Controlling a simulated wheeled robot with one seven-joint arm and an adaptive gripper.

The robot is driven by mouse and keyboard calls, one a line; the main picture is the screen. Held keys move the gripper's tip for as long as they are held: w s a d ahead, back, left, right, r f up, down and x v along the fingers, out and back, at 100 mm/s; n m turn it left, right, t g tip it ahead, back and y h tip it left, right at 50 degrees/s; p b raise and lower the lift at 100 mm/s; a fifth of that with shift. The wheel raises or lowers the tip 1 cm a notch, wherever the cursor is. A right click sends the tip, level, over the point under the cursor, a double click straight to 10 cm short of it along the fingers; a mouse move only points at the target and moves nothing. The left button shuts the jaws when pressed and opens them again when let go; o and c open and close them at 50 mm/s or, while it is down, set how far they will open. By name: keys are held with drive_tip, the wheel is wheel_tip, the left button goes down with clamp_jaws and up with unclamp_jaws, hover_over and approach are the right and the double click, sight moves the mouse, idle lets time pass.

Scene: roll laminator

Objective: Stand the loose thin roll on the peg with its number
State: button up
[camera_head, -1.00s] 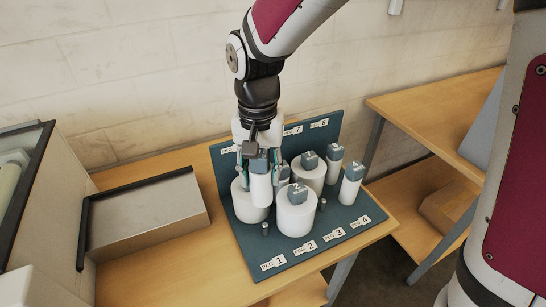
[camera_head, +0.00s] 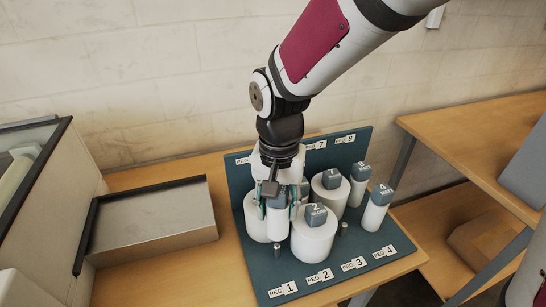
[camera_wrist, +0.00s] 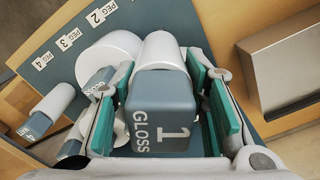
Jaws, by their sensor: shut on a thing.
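The loose thin roll (camera_head: 277,228) is white with a grey-blue end block marked "1 GLOSS" in the wrist view (camera_wrist: 162,105). My gripper (camera_head: 274,203) is shut on that block, its teal-padded fingers on either side. The roll hangs about upright above the front left of the blue peg board (camera_head: 262,287). The short bare peg (camera_head: 277,251) behind the PEG 1 label (camera_head: 283,290) shows just under the roll's lower end. I cannot tell whether they touch.
A thick roll (camera_head: 314,235) marked 2 stands close on the right, and another thick roll (camera_head: 256,216) close on the left. A thin roll (camera_head: 376,212) marked 4 stands farther right. A bare peg (camera_head: 343,229) is behind PEG 3.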

drive_tip(key=shift+f+b, duration=1.8)
drive_tip(key=shift+f, duration=1.4)
drive_tip(key=shift+f, duration=0.25)
drive_tip(key=shift+f, duration=0.35)
drive_tip(key=shift+f, duration=0.35)
drive_tip(key=shift+f+b, duration=0.3)
drive_tip(key=shift+f, duration=0.05)
drive_tip(key=shift+f, duration=0.3)
